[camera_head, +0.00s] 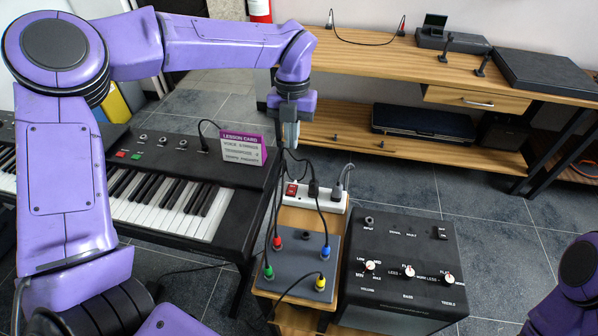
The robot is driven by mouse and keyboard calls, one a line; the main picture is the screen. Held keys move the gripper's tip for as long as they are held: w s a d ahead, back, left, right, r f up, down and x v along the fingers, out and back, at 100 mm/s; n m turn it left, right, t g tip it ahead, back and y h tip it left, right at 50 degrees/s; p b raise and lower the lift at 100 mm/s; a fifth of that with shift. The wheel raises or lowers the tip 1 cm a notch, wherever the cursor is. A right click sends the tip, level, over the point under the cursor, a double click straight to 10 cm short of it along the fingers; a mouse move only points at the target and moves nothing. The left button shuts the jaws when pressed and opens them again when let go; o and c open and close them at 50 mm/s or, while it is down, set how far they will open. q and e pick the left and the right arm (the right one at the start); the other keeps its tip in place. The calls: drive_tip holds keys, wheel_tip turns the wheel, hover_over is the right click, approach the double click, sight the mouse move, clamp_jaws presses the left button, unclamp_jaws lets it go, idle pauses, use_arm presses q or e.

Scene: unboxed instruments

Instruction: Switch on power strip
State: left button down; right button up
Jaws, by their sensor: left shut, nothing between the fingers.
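The white power strip (327,205) lies at the back of a small wooden stand, behind a grey patch box. A red switch (291,190) shows at its left end, and black and grey plugs sit in its sockets. I cannot tell from the picture whether the switch is on. My left gripper (289,147) points down above the left end of the strip, close over the red switch. Its fingers are shut with nothing between them. I cannot tell whether the fingertips touch anything. Part of my right arm shows at the lower right edge, but its gripper is out of view.
The grey patch box (299,262) with coloured plugs and cables stands in front of the strip. A black amplifier (404,262) is to its right. A keyboard (150,190) with a lesson card (243,147) is to the left. A wooden bench (400,62) stands behind.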

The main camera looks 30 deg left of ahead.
sight(291, 192)
use_arm(q)
drive_tip(key=f, duration=0.4)
drive_tip(key=s+f+p, duration=0.1)
drive_tip(key=f, duration=0.4)
drive_tip(key=s+f+p, duration=0.1)
drive_tip(key=f, duration=0.3)
drive_tip(key=shift+s+d+f, duration=0.25)
drive_tip(key=shift+d+f, duration=0.05)
drive_tip(key=shift+d, duration=0.05)
use_arm(e)
drive_tip(key=shift+s+r, duration=0.25)
drive_tip(key=shift+r, duration=0.35)
drive_tip(key=shift+s+r, duration=0.25)
drive_tip(key=shift+r, duration=0.35)
